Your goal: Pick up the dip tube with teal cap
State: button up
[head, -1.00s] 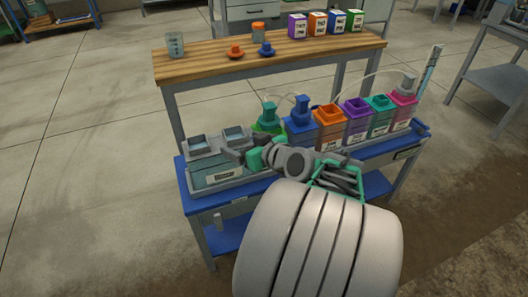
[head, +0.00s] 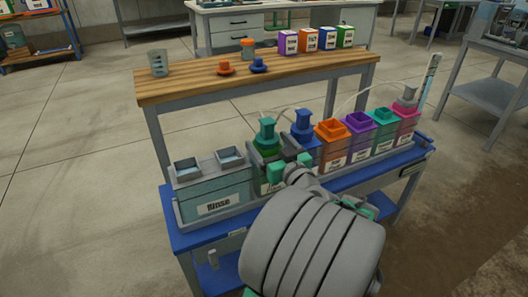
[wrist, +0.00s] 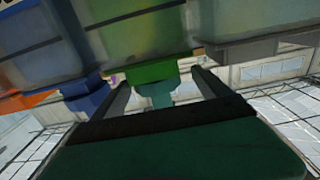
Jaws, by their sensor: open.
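The dip tube with teal cap (head: 267,131) stands upright in the green-topped container on the blue bench, with a thin pale hose at its top. The teal cap also shows in the wrist view (wrist: 160,94), below the green container lid (wrist: 151,72) in that picture. My gripper (wrist: 163,90) is open, with one finger on each side of the teal cap; contact cannot be told. In the head view my gripper (head: 280,152) is in front of the green container and hides much of it. The tube inside the container is hidden.
A blue-capped dip tube (head: 303,124) stands close on the right. Orange (head: 332,132), purple (head: 359,126), teal (head: 383,120) and magenta (head: 406,113) containers follow. A rinse box (head: 213,195) is on the left. A wooden shelf (head: 200,84) with small items stands behind.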

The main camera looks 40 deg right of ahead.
jog(key=x, duration=0.3)
jog(key=b+x, duration=0.1)
jog(key=x, duration=0.1)
jog(key=shift+d+r, duration=0.2)
jog(key=shift+d, duration=0.1)
jog(key=shift+c, duration=0.5)
jog(key=c, duration=1.4)
